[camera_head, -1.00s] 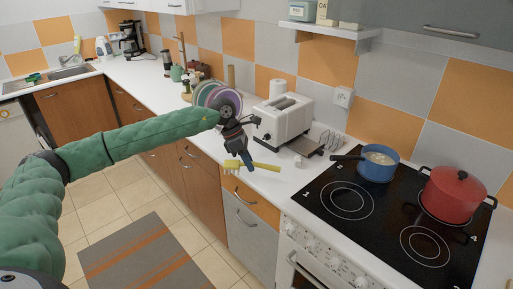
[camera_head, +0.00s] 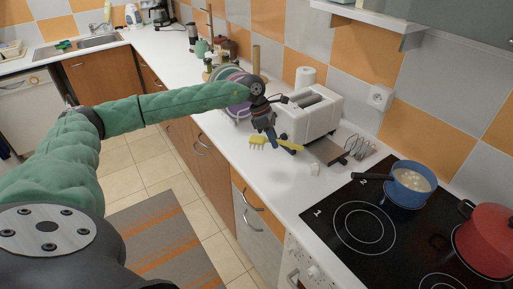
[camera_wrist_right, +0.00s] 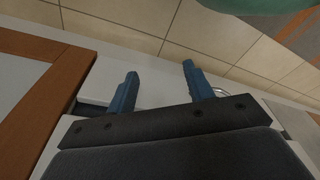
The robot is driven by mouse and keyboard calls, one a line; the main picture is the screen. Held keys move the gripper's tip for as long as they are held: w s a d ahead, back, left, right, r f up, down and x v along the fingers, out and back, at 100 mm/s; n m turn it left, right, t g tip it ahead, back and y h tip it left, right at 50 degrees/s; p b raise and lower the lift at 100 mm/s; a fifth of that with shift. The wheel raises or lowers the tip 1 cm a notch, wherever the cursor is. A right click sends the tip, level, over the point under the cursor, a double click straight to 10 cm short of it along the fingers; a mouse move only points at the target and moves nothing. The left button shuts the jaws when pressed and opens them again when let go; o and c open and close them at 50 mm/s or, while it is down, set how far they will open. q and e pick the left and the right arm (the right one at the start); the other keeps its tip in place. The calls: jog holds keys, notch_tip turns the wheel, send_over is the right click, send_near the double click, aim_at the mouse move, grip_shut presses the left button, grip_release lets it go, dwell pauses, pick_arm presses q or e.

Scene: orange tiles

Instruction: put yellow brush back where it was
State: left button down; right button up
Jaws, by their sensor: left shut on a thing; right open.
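In the head view, the yellow brush is held by my left gripper (camera_head: 271,138) over the white counter, in front of the toaster. The brush's bristle head (camera_head: 257,140) points left and its handle (camera_head: 290,146) sticks out to the right of the fingers. My left gripper points downward and is shut on the brush's handle. Whether the brush touches the counter is hard to tell. My right gripper (camera_wrist_right: 158,75) is open and empty in the right wrist view, with its two blue fingers apart.
The white toaster (camera_head: 309,118) stands just behind the brush. Plates (camera_head: 237,112) are partly hidden behind my left arm. A small white item (camera_head: 315,169) lies right of the brush. The stove (camera_head: 360,226) holds a blue pot (camera_head: 409,187) and a red pot (camera_head: 486,240). The sink (camera_head: 98,41) is far left.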

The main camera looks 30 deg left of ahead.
pick_arm(q)
jog(key=a+f+p, duration=0.1)
jog(key=a, duration=0.1)
jog(key=a+f+p, duration=0.1)
jog(key=a, duration=0.2)
jog(key=a+f+p, duration=0.1)
jog(key=a+f, duration=0.1)
jog(key=shift+s+a+f, duration=0.1)
jog(key=shift+s+a, duration=0.05)
jog(key=shift+a+f, duration=0.1)
jog(key=shift+f, duration=0.05)
notch_tip(320, 180, down, 3)
jog(key=p, duration=0.3)
jog(key=shift+f, duration=0.5)
pick_arm(e)
jog(key=s+d+f, duration=0.4)
jog(key=s+f, duration=0.3)
jog(key=s, duration=0.4)
jog(key=shift+d+f, duration=0.15)
jog(key=shift+d, duration=0.05)
pick_arm(q)
jog(key=shift+f, duration=0.1)
pick_arm(e)
jog(key=shift+w, duration=0.15)
pick_arm(q)
jog(key=c, duration=1.3)
grip_release()
jog(key=shift+c, duration=0.2)
